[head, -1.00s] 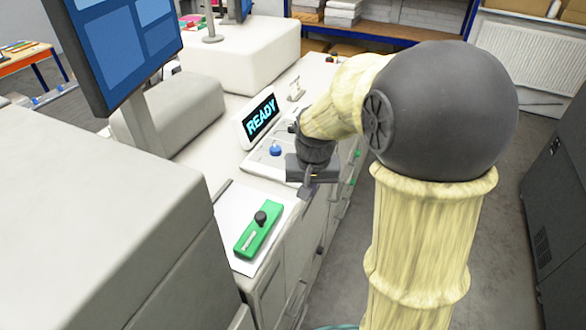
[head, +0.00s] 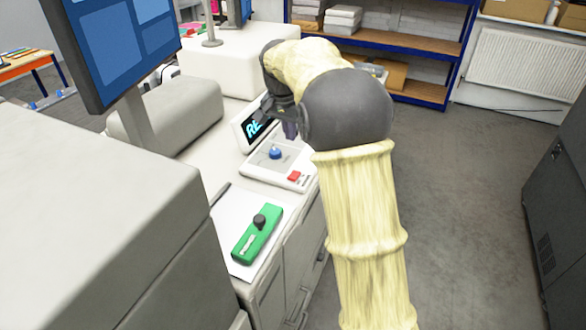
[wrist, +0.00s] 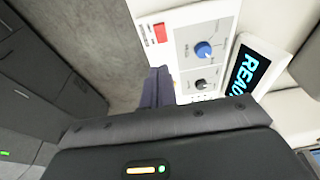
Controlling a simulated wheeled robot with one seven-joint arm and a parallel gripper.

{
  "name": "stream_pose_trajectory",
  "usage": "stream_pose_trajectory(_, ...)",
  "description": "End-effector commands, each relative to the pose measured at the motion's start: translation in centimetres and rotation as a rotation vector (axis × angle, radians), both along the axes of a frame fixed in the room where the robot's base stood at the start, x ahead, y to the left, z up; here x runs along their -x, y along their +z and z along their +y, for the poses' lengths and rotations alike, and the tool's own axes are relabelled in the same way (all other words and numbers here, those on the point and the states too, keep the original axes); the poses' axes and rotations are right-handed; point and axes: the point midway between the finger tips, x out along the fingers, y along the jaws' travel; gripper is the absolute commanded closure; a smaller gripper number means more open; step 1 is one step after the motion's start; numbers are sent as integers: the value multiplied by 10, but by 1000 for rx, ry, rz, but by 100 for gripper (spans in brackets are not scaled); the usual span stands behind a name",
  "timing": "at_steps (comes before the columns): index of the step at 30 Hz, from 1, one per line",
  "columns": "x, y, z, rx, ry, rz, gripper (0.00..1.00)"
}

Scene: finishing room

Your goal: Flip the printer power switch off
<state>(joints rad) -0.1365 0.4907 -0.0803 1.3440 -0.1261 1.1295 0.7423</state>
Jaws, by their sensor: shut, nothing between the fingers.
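The printer's white control panel (head: 262,172) lies on the long counter. A red rectangular switch (head: 295,176) sits at its near right corner; I take it for the power switch, but cannot tell its on or off position. It also shows in the wrist view (wrist: 160,33). A blue knob (head: 275,152) is beside it. A black knob (wrist: 202,85) shows in the wrist view. The display (head: 258,127) is lit and still reads READY in the wrist view. My gripper (head: 290,130) is shut and empty, above the panel's far part, apart from the red switch.
A green device with a black knob (head: 257,232) lies on a white sheet nearer me. A large monitor (head: 115,40) and grey printer housing (head: 90,220) stand left. A blue-framed shelf (head: 400,40) is behind. The floor (head: 460,170) to the right is clear.

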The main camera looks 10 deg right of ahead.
Motion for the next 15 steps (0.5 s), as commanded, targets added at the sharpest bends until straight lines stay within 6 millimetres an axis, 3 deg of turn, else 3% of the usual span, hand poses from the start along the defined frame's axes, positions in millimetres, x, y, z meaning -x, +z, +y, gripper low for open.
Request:
stream_pose_trajectory(8, -3, -20, -3, 0, 0, 5, 100)
stream_pose_trajectory(15, -11, -59, -9, -1, -1, 6, 100)
